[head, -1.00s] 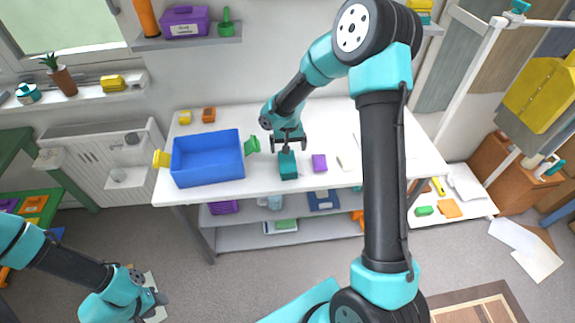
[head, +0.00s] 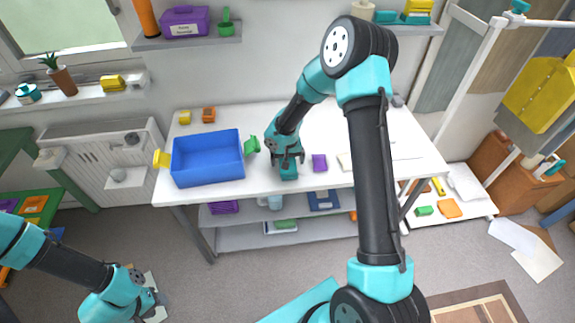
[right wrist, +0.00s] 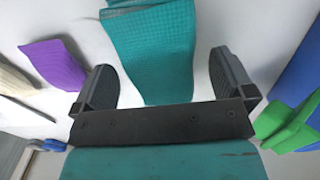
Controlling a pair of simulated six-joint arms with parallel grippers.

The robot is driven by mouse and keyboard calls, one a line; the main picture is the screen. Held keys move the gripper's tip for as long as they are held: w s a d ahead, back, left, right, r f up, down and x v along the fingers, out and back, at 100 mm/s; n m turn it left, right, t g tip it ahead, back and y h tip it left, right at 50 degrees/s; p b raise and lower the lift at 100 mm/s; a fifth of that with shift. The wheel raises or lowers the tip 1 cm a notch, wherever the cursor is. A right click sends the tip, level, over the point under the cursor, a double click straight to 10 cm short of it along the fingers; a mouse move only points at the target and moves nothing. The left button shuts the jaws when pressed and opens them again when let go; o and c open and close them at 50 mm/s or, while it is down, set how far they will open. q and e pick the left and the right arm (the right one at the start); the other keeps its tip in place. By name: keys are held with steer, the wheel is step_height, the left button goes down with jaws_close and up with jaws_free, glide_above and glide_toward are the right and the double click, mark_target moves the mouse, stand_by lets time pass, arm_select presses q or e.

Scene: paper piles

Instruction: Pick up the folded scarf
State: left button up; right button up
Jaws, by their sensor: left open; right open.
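The folded scarf (head: 288,174) is a teal, textured bundle lying on the white table near its front edge. It also shows in the right wrist view (right wrist: 150,50), between the two dark fingers. My right gripper (head: 288,161) is open just above the scarf and hides part of it in the head view. In the right wrist view the jaws (right wrist: 163,72) are apart, with the scarf between and beyond them. I cannot tell whether they touch it. My left gripper (head: 157,303) is open at the lower left, low and far from the table.
A blue bin (head: 208,158) with a yellow and a green handle stands left of the scarf. A purple folded item (head: 320,163) lies close on the right, with a cream item (head: 345,161) beyond it. The table's back middle is clear.

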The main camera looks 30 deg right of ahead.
steer(key=shift+f, duration=0.95)
steer(key=c, duration=1)
steer(key=shift+r, duration=0.1)
steer(key=shift+r, duration=0.45)
step_height(320, 180, up, 3)
steer(key=shift+f, duration=0.1)
steer(key=s+a+r, duration=0.1)
steer(key=s+a, duration=0.7)
steer(key=s, duration=0.5)
steer(key=shift+s+a, duration=0.2)
steer(key=shift+s, duration=0.15)
steer(key=shift+r, duration=0.1)
